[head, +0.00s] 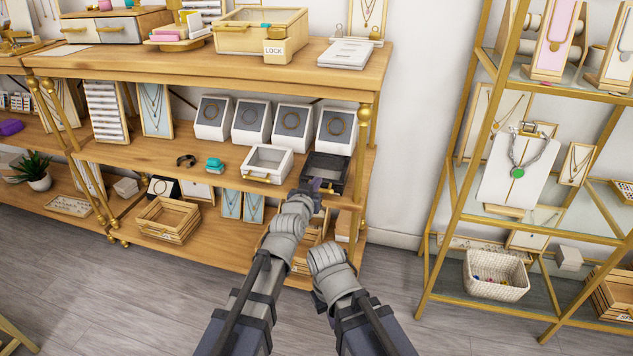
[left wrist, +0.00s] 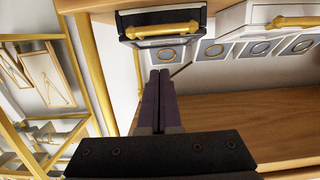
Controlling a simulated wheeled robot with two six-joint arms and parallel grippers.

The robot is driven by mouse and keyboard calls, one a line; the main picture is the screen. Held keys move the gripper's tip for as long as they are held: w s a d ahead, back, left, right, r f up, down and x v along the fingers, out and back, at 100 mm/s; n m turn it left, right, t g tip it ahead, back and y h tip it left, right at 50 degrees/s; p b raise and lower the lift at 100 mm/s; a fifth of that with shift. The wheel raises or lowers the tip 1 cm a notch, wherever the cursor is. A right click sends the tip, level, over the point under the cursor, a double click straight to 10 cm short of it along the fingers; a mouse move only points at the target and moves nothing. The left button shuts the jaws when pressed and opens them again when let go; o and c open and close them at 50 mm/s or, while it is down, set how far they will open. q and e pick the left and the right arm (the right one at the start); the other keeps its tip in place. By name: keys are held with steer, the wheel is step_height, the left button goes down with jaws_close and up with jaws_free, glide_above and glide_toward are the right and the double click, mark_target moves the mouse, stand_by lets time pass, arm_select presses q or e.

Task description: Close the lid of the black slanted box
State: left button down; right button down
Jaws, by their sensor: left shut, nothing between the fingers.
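The black slanted box (head: 338,160) sits at the right end of the middle wooden shelf, with a dark glassy top. I cannot tell how far its lid is raised. In the left wrist view the black box (left wrist: 128,18) is at the top, with a gold handle on its front. My left gripper (head: 317,185) is in front of the box's front edge in the head view, and its wrist hides part of that area. In the left wrist view its two dark fingers (left wrist: 160,75) are together, empty, apart from the handle. My right gripper's fingers are hidden behind its wrist.
A white slanted box (head: 268,160) with a gold handle stands left of the black one. Several white bracelet displays (head: 290,122) stand behind. The wooden top shelf (head: 350,80) hangs above, with a gold post (head: 363,118) at right. A gold glass rack stands farther right.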

arm_select(q)
steer(key=s+a+f+b, duration=0.2)
steer(key=s+f+b, duration=0.3)
steer(key=s+f, duration=0.1)
steer(key=shift+s+f, duration=0.3)
steer(key=shift+f, duration=0.05)
steer(key=shift+a, duration=0.1)
steer(key=s+a+f+n+g+y, duration=0.1)
steer(key=s+a+f+g, duration=0.25)
steer(key=f, duration=0.25)
steer(key=s+a+f+g+y, duration=0.2)
steer(key=a+f+g, duration=0.2)
steer(key=a+f, duration=0.15)
steer(key=s+a+f+n+g+y, duration=0.1)
steer(key=s+a+f+g, duration=0.25)
steer(key=s, duration=0.25)
steer(key=s+a+f+n+g+y, duration=0.1)
steer(key=s+a+f+n+g, duration=0.15)
steer(key=s+a, duration=0.3)
steer(key=s+d+r+m+g+y+p, duration=0.1)
steer(key=s+d+r+m+p, duration=0.1)
steer(key=s+d+r+p, duration=0.3)
steer(key=s+d+r+m+g+p, duration=0.1)
steer(key=d+r+m+p, duration=0.2)
steer(key=d, duration=0.3)
step_height(320, 180, up, 38)
steer(key=p, duration=3.8)
steer(key=shift+s+d, duration=0.2)
steer(key=shift+d, duration=0.05)
